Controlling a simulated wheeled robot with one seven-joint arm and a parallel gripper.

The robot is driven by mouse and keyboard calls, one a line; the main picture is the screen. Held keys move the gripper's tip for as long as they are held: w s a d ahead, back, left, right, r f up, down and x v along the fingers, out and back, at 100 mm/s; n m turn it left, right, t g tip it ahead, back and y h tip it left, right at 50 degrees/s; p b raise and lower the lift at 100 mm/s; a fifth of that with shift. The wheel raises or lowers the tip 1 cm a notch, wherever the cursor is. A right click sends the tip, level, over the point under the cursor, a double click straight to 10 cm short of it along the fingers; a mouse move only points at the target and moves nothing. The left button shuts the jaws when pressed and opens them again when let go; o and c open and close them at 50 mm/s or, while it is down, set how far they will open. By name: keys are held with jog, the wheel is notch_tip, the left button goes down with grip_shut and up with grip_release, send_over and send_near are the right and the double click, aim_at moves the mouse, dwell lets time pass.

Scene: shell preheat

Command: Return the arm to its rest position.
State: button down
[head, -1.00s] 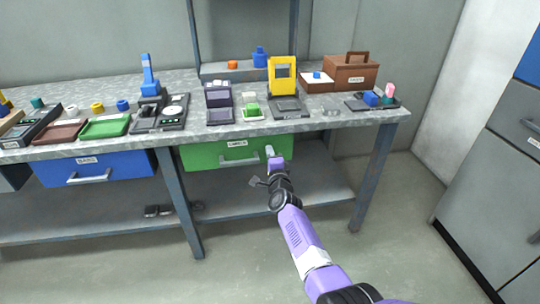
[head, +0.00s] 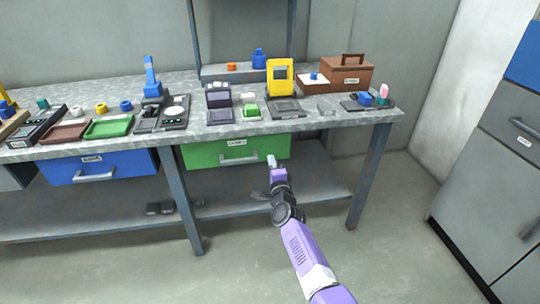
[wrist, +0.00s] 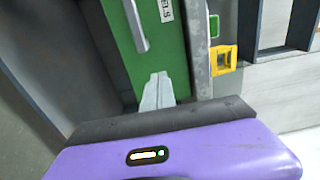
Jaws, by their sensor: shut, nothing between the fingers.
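My purple arm reaches up from the bottom right in the head view. In the wrist view the gripper (wrist: 160,82) points at the green drawer front (wrist: 158,48), with the drawer handle (wrist: 137,27) up and to the left of the fingertips. I cannot tell the exact gap between fingers and drawer.
The bench top (head: 330,117) carries a yellow device (head: 280,77), a brown toolbox (head: 347,73) and several trays. A blue drawer (head: 62,170) is at left, grey cabinets (head: 490,170) at right. A lower shelf (head: 320,185) runs beneath. The floor in front is clear.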

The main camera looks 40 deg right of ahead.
jog(key=p+v, duration=0.3)
jog(key=v, duration=0.4)
jog(key=shift+s+a, duration=0.15)
jog(key=shift+s, duration=0.05)
jog(key=s+a+r+n+t+y+p, duration=0.1)
jog(key=s+a+r+n+t, duration=0.1)
jog(key=s+a+r+n, duration=0.45)
jog(key=s+a+r+n+y+p, duration=0.2)
jog(key=s+a+n, duration=0.4)
jog(key=s, duration=0.6)
jog(key=s+a+r+n+g+y+p, duration=0.1)
jog(key=s+a+r+n+y, duration=0.3)
jog(key=s+a, duration=0.5)
jog(key=s+a+r+n+g+y+p, duration=0.1)
jog(key=s+a+r+n+y+p, duration=0.2)
jog(key=s+a+r+n, duration=0.4)
jog(key=s+a+n+p, duration=0.1)
jog(key=s, duration=0.7)
